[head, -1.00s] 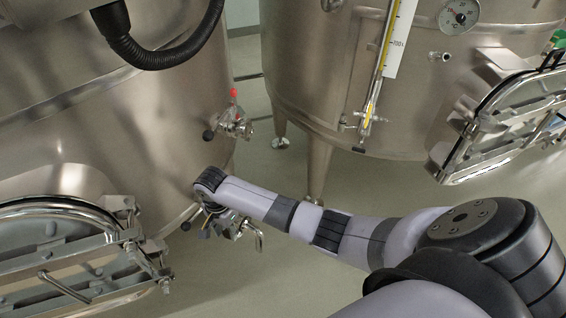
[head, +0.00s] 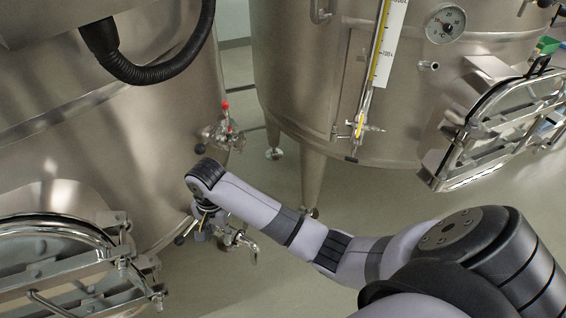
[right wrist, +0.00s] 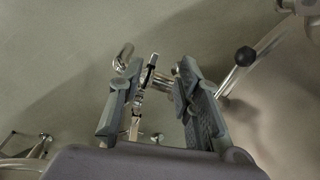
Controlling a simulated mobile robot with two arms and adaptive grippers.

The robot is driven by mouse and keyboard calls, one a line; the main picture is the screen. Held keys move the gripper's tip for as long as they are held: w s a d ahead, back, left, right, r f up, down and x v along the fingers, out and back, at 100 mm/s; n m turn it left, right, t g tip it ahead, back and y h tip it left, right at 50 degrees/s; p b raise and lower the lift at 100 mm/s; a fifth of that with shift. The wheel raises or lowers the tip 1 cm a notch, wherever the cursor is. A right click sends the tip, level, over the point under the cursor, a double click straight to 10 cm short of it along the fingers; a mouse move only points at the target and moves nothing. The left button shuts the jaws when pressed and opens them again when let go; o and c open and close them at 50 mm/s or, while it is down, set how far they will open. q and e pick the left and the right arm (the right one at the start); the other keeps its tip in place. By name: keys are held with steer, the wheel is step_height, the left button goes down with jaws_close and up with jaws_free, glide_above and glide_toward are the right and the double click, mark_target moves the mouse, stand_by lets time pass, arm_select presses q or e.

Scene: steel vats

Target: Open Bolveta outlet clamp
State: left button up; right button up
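The outlet fitting (head: 238,238) is a shiny metal valve with a bent pipe, low on the left steel vat (head: 150,120). My right gripper (head: 206,226) is beside it, partly hidden by my wrist. In the right wrist view, my right gripper (right wrist: 158,82) is open, with its two grey fingers apart. A small metal clamp part (right wrist: 138,100) with a dark-tipped stem shows between the fingers, nearer the left one. I cannot tell whether it touches a finger. The outlet's name is not readable. My left gripper is not in view.
A black-knobbed lever (right wrist: 245,57) sticks out at the right of the fingers. A red-topped valve (head: 222,132) is higher on the left vat. A second vat (head: 300,90) with a thermometer (head: 445,24) stands at the right. Open floor lies between the vats.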

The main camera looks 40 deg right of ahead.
steer(key=s+d+f+n, duration=0.2)
steer(key=s+f, duration=0.4)
steer(key=f, duration=0.4)
steer(key=s+d+f+n, duration=0.2)
steer(key=s+f+n, duration=0.2)
steer(key=f, duration=0.6)
steer(key=s+d+f+n+t, duration=0.1)
steer(key=s+d+f+n, duration=0.2)
steer(key=s+f, duration=0.5)
steer(key=shift+s+f+p, duration=0.2)
steer(key=shift+f+p, duration=0.2)
steer(key=shift+f, duration=0.6)
steer(key=s+d+f+n, duration=0.1)
steer(key=s+f, duration=0.4)
steer(key=s, duration=0.6)
steer(key=s+d+f+n, duration=0.2)
steer(key=s+f+n, duration=0.2)
steer(key=s, duration=0.8)
steer(key=shift+f+h, duration=0.3)
steer(key=shift+f, duration=0.1)
steer(key=shift+d, duration=0.1)
